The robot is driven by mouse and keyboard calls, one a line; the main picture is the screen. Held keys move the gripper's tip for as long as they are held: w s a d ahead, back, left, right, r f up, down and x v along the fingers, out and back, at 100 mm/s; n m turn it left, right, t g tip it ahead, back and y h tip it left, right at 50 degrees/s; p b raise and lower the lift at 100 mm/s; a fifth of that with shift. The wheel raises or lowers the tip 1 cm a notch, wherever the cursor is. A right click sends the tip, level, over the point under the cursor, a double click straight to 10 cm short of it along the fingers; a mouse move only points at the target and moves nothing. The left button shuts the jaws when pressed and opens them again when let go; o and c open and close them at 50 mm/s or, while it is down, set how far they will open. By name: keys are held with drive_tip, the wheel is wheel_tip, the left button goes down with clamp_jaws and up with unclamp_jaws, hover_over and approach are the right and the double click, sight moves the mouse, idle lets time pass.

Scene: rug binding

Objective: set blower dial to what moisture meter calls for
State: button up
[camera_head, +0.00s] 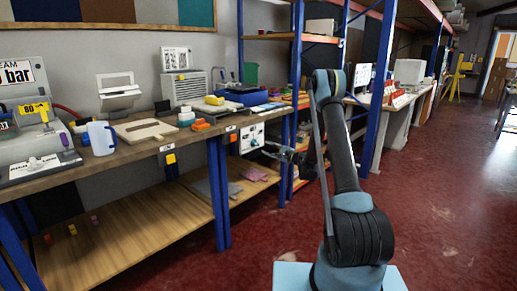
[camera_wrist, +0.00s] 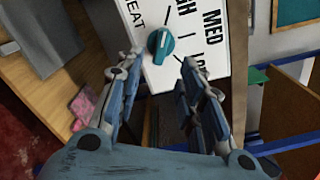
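A white dial panel (camera_head: 252,138) hangs at the right end of the workbench. In the wrist view the panel (camera_wrist: 183,72) carries a teal knob (camera_wrist: 160,44) and black lettering. I read "MED", and parts of words that look like "HIGH", "LOW" and "HEAT". The knob has a pale mark; which label it points to I cannot tell. My gripper (camera_wrist: 156,62) is open, its two fingers apart with the knob between or just beyond their tips. I cannot tell if they touch it. In the head view my gripper (camera_head: 279,150) is beside the panel. I cannot identify the moisture meter with certainty.
The wooden bench (camera_head: 142,152) holds a yellow-labelled device (camera_head: 36,110), a white mug (camera_head: 101,138), a grey grilled box (camera_head: 188,88) and a blue device (camera_head: 240,94). A lower shelf (camera_head: 150,225) holds small blocks. The red floor (camera_head: 440,200) on the right is clear.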

sight(258, 144)
drive_tip(key=x, duration=0.8)
drive_tip(key=shift+w+a, duration=0.15)
